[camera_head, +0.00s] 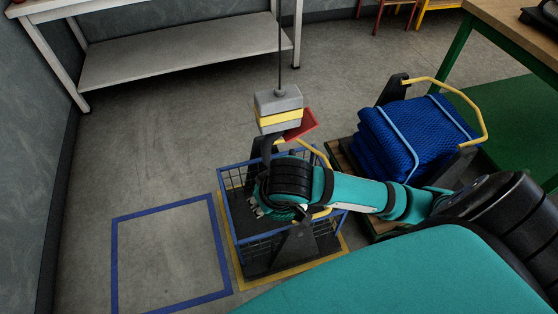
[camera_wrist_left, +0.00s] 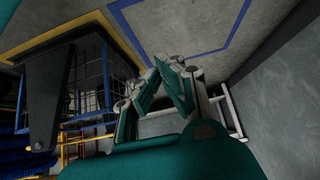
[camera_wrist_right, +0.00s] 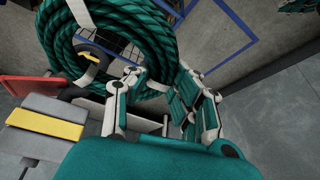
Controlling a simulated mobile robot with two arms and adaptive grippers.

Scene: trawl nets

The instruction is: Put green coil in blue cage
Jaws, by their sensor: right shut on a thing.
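The green coil (camera_wrist_right: 155,45) is a thick rope ring with white ties, large in the right wrist view. My right gripper (camera_wrist_right: 155,85) is shut on its near side. In the head view the right gripper (camera_head: 272,211) is over the blue cage, mostly hidden by its own wrist, and the coil cannot be made out. The blue cage (camera_head: 233,219) is a wire-mesh basket with a blue rim and dark end posts; it also shows in the left wrist view (camera_wrist_left: 91,80). My left gripper (camera_wrist_left: 167,70) looks shut and empty, beside the cage.
A grey-yellow hoist block (camera_head: 279,109) with a red part hangs on a cable above the cage. A cart with folded blue netting (camera_head: 415,137) stands to the right. A blue floor outline (camera_head: 118,260) marks clear floor left. A grey bench (camera_head: 180,55) stands behind.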

